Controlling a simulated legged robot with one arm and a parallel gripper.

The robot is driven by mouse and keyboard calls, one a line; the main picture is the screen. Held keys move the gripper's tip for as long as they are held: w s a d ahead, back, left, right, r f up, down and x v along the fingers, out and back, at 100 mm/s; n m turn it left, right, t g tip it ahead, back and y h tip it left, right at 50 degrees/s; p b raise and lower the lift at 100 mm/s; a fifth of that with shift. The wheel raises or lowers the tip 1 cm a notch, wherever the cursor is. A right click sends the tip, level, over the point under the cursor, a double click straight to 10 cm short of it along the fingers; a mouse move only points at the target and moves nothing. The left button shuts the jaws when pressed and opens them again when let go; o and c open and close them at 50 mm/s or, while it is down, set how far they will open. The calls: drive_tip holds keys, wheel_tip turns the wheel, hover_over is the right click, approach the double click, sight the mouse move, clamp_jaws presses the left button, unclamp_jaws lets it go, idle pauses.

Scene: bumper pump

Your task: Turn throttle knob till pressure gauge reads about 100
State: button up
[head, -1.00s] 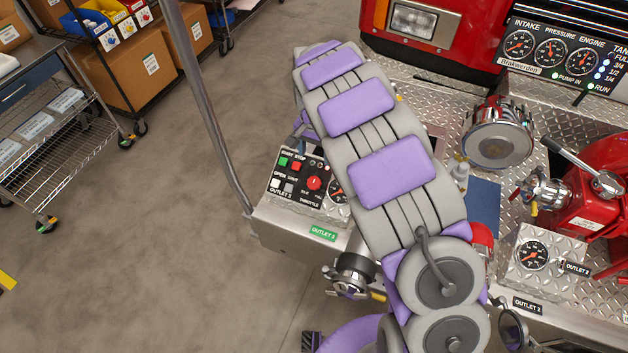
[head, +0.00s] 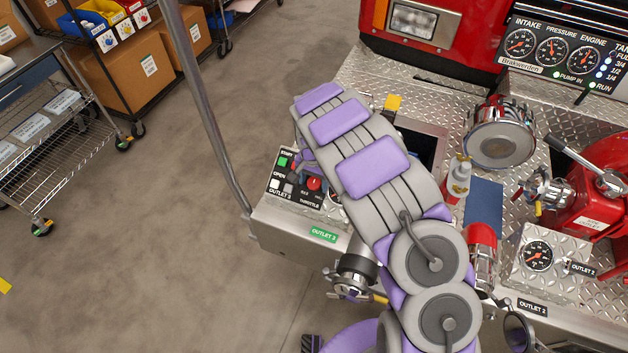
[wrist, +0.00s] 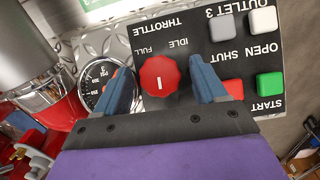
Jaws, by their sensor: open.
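The red throttle knob (wrist: 160,81) sits on the black control panel (wrist: 183,38), its white mark pointing up or down between the upside-down FULL and IDLE labels. It also shows in the head view (head: 314,184). My gripper (wrist: 163,84) is open, with one blue finger on each side of the knob; contact cannot be told. The pressure gauge (head: 551,51) is the middle dial on the upper right panel; its needle is too small to read. A PSI gauge (wrist: 98,82) beside the throttle panel is partly covered by my left finger.
Green and red start and stop buttons (wrist: 270,84) and grey and white buttons (wrist: 263,20) lie close to my right finger. A silver and red fitting (wrist: 45,75) stands left. A spray bottle (head: 459,178) and another gauge (head: 538,256) stand on the metal deck. A grey pole rises left.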

drive_tip(key=shift+a, duration=0.15)
drive_tip(key=shift+c, duration=0.3)
drive_tip(key=shift+c, duration=0.8)
drive_tip(key=c, duration=0.8)
drive_tip(key=shift+r+n+p, duration=0.1)
drive_tip(key=shift+n+p, duration=0.2)
drive_tip(key=shift+n, duration=0.1)
drive_tip(key=shift+c, duration=0.2)
drive_tip(key=n+h, duration=0.2)
drive_tip(key=n, duration=0.1)
drive_tip(key=shift+p, duration=0.3)
drive_tip(key=o, duration=1.1)
drive_tip(key=shift+a, duration=0.1)
drive_tip(key=shift+c, duration=0.2)
